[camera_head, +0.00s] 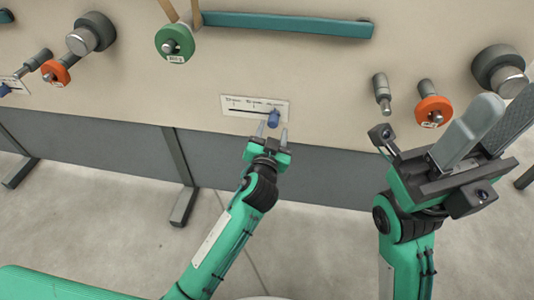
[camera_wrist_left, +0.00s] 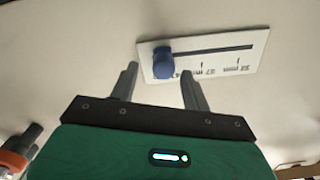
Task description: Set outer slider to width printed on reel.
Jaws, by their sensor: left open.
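A white scale plate (camera_head: 240,101) with a dark slot is on the beige panel. Its blue slider knob (camera_head: 274,119) sits at the slot's right end; in the left wrist view the knob (camera_wrist_left: 162,63) is at the left end of the slot. The printed marks are too small to read surely. My left gripper (camera_head: 272,132) is open and empty just below the knob, its fingers pointing at the panel. A green reel (camera_head: 175,43) and an orange reel (camera_head: 433,110) carry small unreadable labels. My right gripper (camera_head: 508,102) is near the camera at right; its jaw gap is unclear.
A second orange reel (camera_head: 55,72) and another plate (camera_head: 14,84) with a blue knob are at the left. Grey cylinders (camera_head: 91,34) and pegs (camera_head: 382,92) stick out from the panel. A teal bar (camera_head: 290,24) runs along the top. The floor below is clear.

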